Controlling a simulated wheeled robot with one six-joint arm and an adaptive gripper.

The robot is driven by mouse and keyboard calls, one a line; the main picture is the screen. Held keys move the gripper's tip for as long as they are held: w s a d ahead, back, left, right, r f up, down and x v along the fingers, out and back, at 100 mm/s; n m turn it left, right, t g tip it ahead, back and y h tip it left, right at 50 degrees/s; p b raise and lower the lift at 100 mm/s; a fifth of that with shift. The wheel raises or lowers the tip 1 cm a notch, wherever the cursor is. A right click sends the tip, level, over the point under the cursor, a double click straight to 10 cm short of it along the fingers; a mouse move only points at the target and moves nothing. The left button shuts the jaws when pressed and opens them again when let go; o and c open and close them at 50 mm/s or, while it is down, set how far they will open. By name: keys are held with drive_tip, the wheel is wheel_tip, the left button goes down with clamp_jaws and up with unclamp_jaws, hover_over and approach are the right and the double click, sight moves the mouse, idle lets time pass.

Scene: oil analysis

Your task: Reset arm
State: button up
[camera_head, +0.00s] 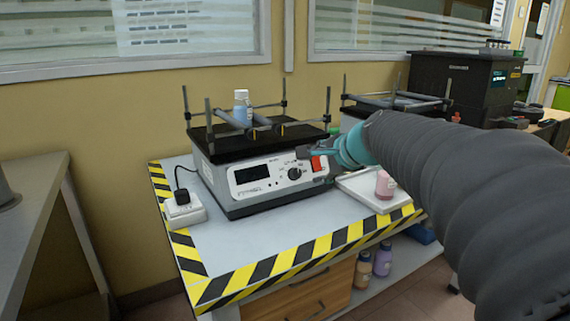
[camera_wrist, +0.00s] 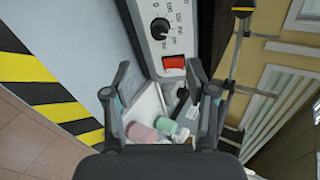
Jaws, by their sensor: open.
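My gripper (camera_head: 307,155) is in front of the right end of the white and black shaker's front panel (camera_head: 262,178), close to the red switch (camera_head: 317,164). In the wrist view my gripper (camera_wrist: 158,78) is open and empty, its two fingers spread on either side of the red switch (camera_wrist: 173,62). I cannot tell whether a finger touches the panel. The round black knob (camera_wrist: 160,28) is beside the switch. My grey sleeved arm reaches in from the right in the head view and hides part of the table.
A bottle with blue contents (camera_head: 242,108) stands on the shaker platform between upright rods. A white tray (camera_head: 358,189) with a pink bottle (camera_head: 384,184) lies right of the shaker. A power strip (camera_head: 184,212) is at left. A second shaker (camera_head: 395,104) stands behind my arm.

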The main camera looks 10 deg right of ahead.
drive_tip(key=s+f+n+g, duration=0.1)
drive_tip(key=s+f+n, duration=0.1)
drive_tip(key=f, duration=0.1)
drive_tip(key=s+a+f+n+g, duration=0.1)
drive_tip(key=s+f+n, duration=0.2)
drive_tip(key=s+f+n+g, duration=0.1)
drive_tip(key=s+f+n, duration=0.1)
drive_tip(key=s+f, duration=0.1)
drive_tip(key=shift+s+a+f+g+h, duration=0.2)
drive_tip(key=shift+f+g+h, duration=0.1)
drive_tip(key=shift+f+g, duration=0.1)
drive_tip(key=s+a+f+n, duration=0.1)
drive_tip(key=s+f+n, duration=0.1)
drive_tip(key=s, duration=0.4)
drive_tip(key=s+a+f+n+g+h, duration=0.1)
drive_tip(key=s+a+f+n, duration=0.1)
drive_tip(key=s+n, duration=0.2)
drive_tip(key=s+a+f+n+h, duration=0.1)
drive_tip(key=s+f+n, duration=0.2)
drive_tip(key=s, duration=0.6)
drive_tip(key=shift+s+a+n+g, duration=0.3)
drive_tip(key=shift+a+g, duration=0.1)
